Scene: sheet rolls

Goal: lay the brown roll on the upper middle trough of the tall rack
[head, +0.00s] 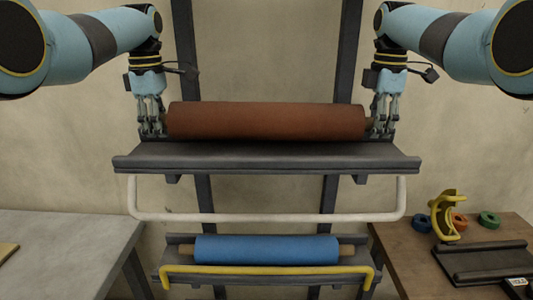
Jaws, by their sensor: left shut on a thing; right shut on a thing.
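The brown roll (266,121) lies level across the upper trough (267,160) of the tall rack (206,200) in the head view. I cannot tell whether it rests on the trough or is just above it. My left gripper (152,128) is shut on the roll's left core end. My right gripper (381,127) is shut on its right core end (370,121). The fingers partly hide both ends.
A white bar (267,218) hangs below the upper trough. A blue roll (267,249) lies in a lower trough behind a yellow bar (265,270). A grey table (60,245) stands left. A brown table (395,250) at right holds a yellow tool (445,215) and tape rolls (489,219).

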